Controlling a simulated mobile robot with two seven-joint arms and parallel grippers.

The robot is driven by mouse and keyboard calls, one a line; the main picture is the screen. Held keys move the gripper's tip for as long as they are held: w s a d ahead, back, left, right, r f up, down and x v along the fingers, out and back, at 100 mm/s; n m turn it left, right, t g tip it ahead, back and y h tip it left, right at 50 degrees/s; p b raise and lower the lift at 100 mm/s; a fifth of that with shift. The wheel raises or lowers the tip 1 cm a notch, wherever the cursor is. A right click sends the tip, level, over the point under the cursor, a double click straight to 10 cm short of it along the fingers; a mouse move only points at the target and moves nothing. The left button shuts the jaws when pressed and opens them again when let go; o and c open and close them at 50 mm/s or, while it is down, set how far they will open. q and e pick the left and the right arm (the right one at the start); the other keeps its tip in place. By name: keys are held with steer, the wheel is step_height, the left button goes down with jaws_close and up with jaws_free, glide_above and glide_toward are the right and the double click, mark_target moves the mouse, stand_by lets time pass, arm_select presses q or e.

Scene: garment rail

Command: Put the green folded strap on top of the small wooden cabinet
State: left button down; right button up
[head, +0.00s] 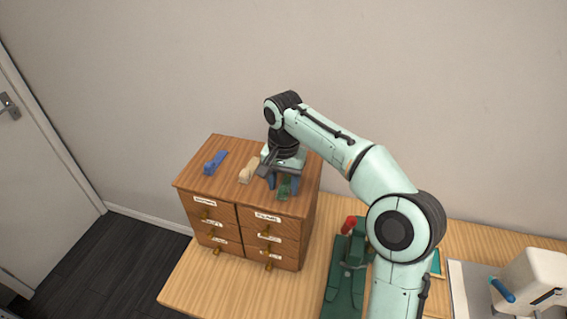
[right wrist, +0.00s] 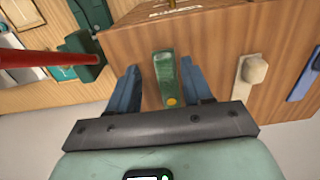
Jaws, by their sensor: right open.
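The green folded strap (head: 284,191) lies on top of the small wooden cabinet (head: 225,183), near its front right edge. In the right wrist view the strap (right wrist: 165,72) shows between the two blue fingers of my right gripper (right wrist: 160,84). My right gripper (head: 284,181) points down over the cabinet top in the head view. Its fingers are open, one on each side of the strap, with a gap visible on both sides. Part of the strap is hidden behind the gripper in the head view. My left gripper is in neither view.
A blue folded strap (head: 215,162) and a beige one (head: 249,170) lie on the cabinet top, left of the green strap. The cabinet has labelled drawers with brass knobs. A green press with a red handle (head: 348,224) stands on the wooden table (head: 196,283). A white machine (head: 532,280) is at right.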

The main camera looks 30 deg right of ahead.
step_height(320, 180, up, 5)
steer(key=shift+f+p, duration=0.1)
steer(key=shift+p, duration=0.4)
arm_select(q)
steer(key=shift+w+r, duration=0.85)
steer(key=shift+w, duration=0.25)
arm_select(e)
step_height(320, 180, up, 6)
steer(key=shift+w, duration=0.1)
